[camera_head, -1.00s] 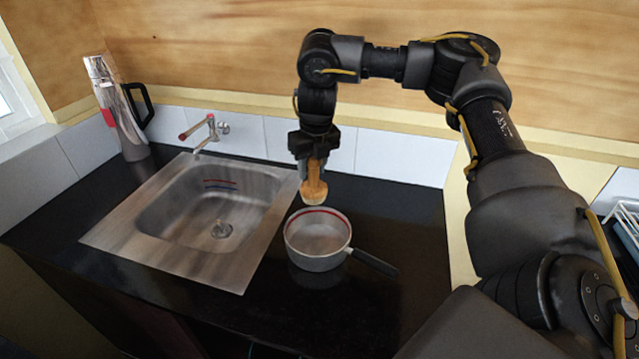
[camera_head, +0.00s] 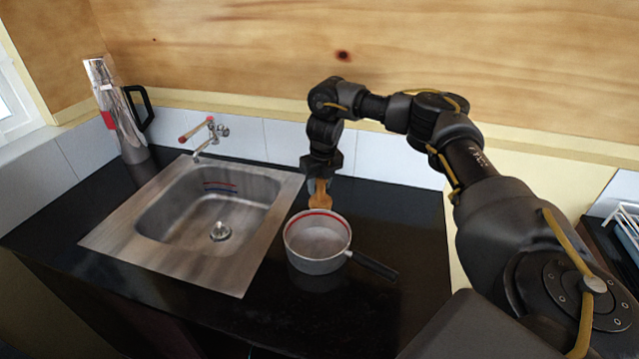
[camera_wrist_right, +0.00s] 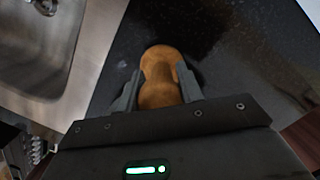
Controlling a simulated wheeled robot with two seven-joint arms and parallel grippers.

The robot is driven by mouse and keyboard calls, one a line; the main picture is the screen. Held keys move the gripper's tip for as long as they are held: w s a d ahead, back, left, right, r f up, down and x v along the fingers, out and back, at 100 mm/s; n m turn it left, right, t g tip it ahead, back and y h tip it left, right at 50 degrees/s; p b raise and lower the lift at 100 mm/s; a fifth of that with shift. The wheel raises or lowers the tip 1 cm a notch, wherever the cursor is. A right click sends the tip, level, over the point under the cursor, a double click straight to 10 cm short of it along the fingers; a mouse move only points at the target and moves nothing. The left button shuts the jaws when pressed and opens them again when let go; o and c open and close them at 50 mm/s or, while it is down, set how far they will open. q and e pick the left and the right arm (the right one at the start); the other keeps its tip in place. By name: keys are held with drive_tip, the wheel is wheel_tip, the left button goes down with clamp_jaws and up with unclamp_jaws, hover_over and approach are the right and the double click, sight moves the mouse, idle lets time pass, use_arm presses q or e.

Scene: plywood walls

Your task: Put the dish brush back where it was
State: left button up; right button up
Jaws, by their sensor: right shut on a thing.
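The dish brush (camera_head: 321,197) is a wooden, light brown piece behind the saucepan. My right gripper (camera_head: 318,183) is shut on it and holds it upright, low over the black counter just behind the pan's rim. In the right wrist view the brush (camera_wrist_right: 161,75) sits between the two grey fingers of the gripper (camera_wrist_right: 158,92). Its lower end is hidden behind the pan in the head view, so I cannot tell whether it touches the counter. My left gripper is not in view.
A metal saucepan (camera_head: 317,262) with a red line inside and a dark handle stands on the black counter (camera_head: 408,215). A steel sink (camera_head: 120,238) with a tap (camera_head: 208,130) lies to the left. A shiny flask (camera_head: 122,118) stands at the back left. The counter right of the pan is clear.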

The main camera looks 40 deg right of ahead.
drive_tip(key=shift+s, duration=0.1)
drive_tip(key=o, duration=1)
drive_tip(key=shift+f, duration=0.15)
drive_tip(key=r, duration=0.4)
drive_tip(key=s+r, duration=0.1)
drive_tip(key=r, duration=0.7)
drive_tip(key=shift+s+a+r+p, duration=0.15)
drive_tip(key=shift+s+a+p, duration=0.05)
drive_tip(key=shift+s+p, duration=0.2)
